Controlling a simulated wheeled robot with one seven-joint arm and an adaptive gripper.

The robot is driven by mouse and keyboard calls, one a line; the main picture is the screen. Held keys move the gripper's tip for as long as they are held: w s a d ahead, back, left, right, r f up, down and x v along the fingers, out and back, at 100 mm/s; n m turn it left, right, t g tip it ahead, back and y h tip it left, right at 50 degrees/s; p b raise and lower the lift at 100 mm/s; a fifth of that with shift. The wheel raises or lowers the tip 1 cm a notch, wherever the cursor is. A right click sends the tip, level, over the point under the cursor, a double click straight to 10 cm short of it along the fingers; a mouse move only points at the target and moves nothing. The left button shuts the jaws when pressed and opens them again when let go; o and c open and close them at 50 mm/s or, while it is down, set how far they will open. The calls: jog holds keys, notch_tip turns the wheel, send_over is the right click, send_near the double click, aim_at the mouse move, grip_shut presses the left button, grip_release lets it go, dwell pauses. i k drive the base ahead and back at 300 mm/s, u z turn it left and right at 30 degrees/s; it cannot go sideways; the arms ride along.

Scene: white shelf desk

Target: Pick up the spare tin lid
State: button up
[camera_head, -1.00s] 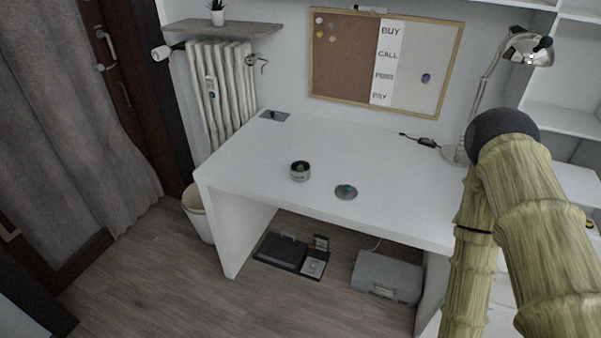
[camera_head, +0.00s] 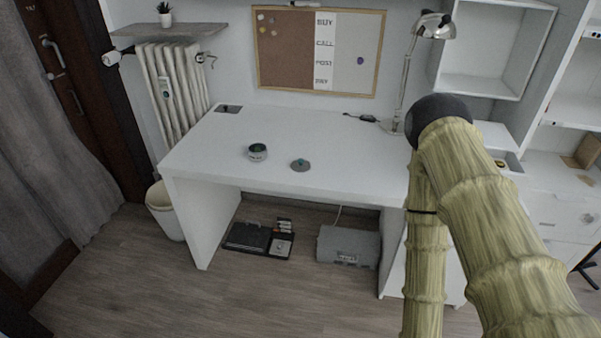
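A small round grey lid with a teal knob (camera_head: 301,165) lies flat on the white desk (camera_head: 340,135), near its front edge. A small round tin (camera_head: 257,152) stands to its left, apart from it, with a dark greenish top or inside. I cannot tell which of the two a spare lid belongs to. My arm crosses the right side of the view in front of the desk. My gripper is not visible, so its state is hidden.
A desk lamp (camera_head: 408,75) stands at the desk's back right, with a dark cable item (camera_head: 362,117) beside it. Under the desk are a grey case (camera_head: 348,245) and a dark tray (camera_head: 248,237). A bin (camera_head: 163,208) stands left. The desk's middle is clear.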

aim_at(300, 165)
jog(key=z, duration=1.1)
jog(key=i, duration=0.85)
jog(key=u, duration=1.55)
